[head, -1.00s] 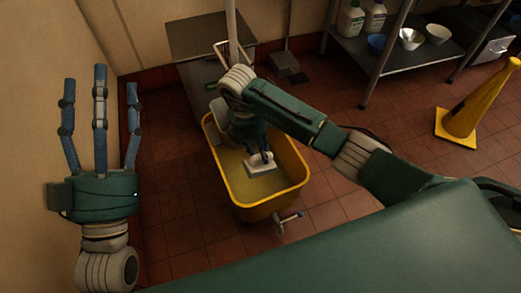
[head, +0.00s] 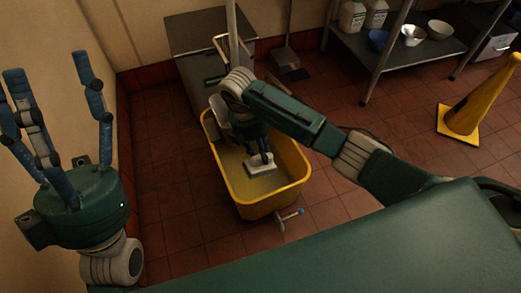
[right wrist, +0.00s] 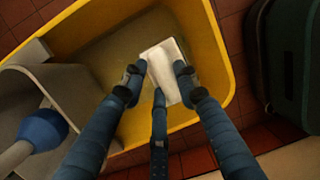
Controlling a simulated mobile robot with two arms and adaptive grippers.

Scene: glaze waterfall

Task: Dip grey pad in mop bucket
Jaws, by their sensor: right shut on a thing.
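The yellow mop bucket (head: 299,176) stands on the tiled floor in the middle of the head view, with murky liquid (head: 250,188) inside. My right gripper (head: 262,157) reaches down into it, shut on the pale grey pad (head: 261,169). In the right wrist view the pad (right wrist: 160,58) sits between my right fingers (right wrist: 158,76), inside the bucket walls (right wrist: 212,50). I cannot tell whether the pad's underside touches the liquid. My left gripper (head: 48,75) is open and empty at the left, its fingers spread upward near the wall.
A grey wringer (right wrist: 25,95) sits at one end of the bucket. A mop handle (head: 232,35) rises behind it, by a metal table (head: 190,35). A shelf with bottles and bowls (head: 412,36) is at the back right. A yellow cone (head: 465,108) stands right. Floor between is clear.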

